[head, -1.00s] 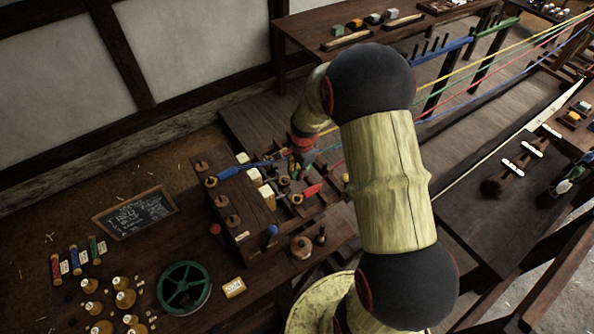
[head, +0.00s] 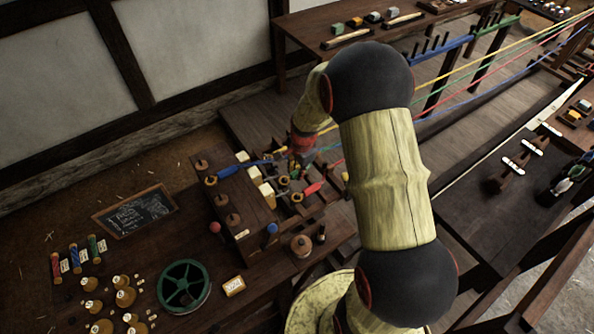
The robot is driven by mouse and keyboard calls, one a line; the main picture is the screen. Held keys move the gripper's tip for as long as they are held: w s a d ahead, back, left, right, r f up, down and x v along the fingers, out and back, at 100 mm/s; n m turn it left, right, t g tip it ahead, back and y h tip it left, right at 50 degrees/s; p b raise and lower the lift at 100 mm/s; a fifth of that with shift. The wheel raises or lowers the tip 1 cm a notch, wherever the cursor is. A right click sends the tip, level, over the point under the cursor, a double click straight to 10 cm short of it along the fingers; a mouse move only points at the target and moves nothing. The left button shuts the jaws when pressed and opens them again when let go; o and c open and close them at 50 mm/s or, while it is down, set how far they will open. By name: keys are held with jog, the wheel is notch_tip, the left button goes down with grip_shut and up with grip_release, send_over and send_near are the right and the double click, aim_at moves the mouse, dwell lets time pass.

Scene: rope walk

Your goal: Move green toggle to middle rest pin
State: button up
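My gripper (head: 300,158) hangs over the far part of the bench fixture, small and dark in the head view. Its fingertips blend into the clutter, so I cannot tell if it is open or shut. A small green bit (head: 309,156) shows beside it; I cannot tell whether this is the green toggle or rope, or whether it is held. A blue toggle (head: 240,167) and a red toggle (head: 313,188) lie near the gripper. Three round wooden pegs stand on the fixture's left side, with a middle one (head: 221,200); I cannot tell whether these are the rest pins.
Taut coloured ropes (head: 480,75) run to the upper right. A chalkboard (head: 135,212), a green wheel (head: 184,288) and several bobbins stand on the left bench. Red and blue knobs (head: 271,229) rise at the fixture's front. My arm covers the middle.

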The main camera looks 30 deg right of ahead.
jog(key=o, duration=0.5)
jog(key=shift+c, duration=0.2)
jog(key=shift+r, duration=0.1)
jog(key=shift+r+p, duration=2.8)
jog(key=shift+r, duration=1.15)
